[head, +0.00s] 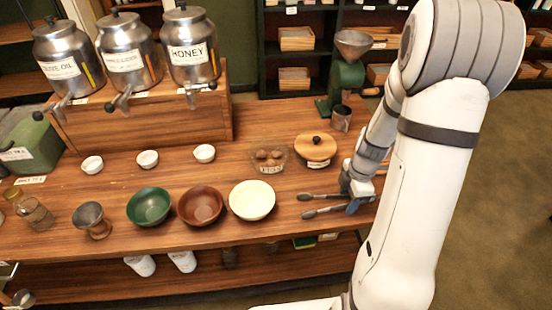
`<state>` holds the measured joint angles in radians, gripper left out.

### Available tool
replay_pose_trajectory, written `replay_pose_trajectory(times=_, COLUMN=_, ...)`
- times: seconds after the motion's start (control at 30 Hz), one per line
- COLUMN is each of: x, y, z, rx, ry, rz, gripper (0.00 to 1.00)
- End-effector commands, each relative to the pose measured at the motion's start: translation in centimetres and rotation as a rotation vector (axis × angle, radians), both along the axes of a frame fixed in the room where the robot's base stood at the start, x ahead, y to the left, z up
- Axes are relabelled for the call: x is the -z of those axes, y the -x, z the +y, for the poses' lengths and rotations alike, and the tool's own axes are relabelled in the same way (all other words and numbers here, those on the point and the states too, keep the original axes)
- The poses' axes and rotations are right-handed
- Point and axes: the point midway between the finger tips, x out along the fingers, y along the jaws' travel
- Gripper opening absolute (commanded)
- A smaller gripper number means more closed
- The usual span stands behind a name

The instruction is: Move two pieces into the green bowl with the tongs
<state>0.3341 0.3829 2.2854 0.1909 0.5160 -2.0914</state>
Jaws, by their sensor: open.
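The green bowl (150,207) stands on the wooden counter and looks empty. The dark metal tongs (322,211) lie near the counter's right end, their two arms spread and pointing left. My gripper (354,201) is open at the right end of the tongs. I cannot tell whether its fingers are around the tongs or just above them. Several round brown pieces (269,153) lie in a clear glass container (271,168) behind and left of the tongs.
A brown bowl (200,205) and a cream bowl (252,200) stand between the green bowl and the tongs. A wooden-lidded container (316,150) stands behind the tongs. Three small white cups (148,159) and metal dispensers (194,50) are further back.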

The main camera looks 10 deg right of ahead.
Motion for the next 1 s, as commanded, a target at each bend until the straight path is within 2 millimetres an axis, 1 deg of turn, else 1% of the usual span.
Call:
replay_pose_trajectory(times=0.23, x=-0.1, y=0.0, z=0.0, rx=0.001, ry=0.0, rz=0.0, gripper=0.52)
replay_pose_trajectory(times=0.6, x=-0.1, y=0.0, z=0.0, rx=0.002, ry=0.0, rz=0.0, gripper=0.22)
replay_pose_trajectory(times=0.87, x=-0.4, y=0.0, z=-0.1, rx=0.002, ry=0.0, rz=-0.001, gripper=0.21)
replay_pose_trajectory(times=1.0, x=-2.3, y=-0.1, z=-0.1, rx=0.001, ry=0.001, rz=-0.003, gripper=0.21)
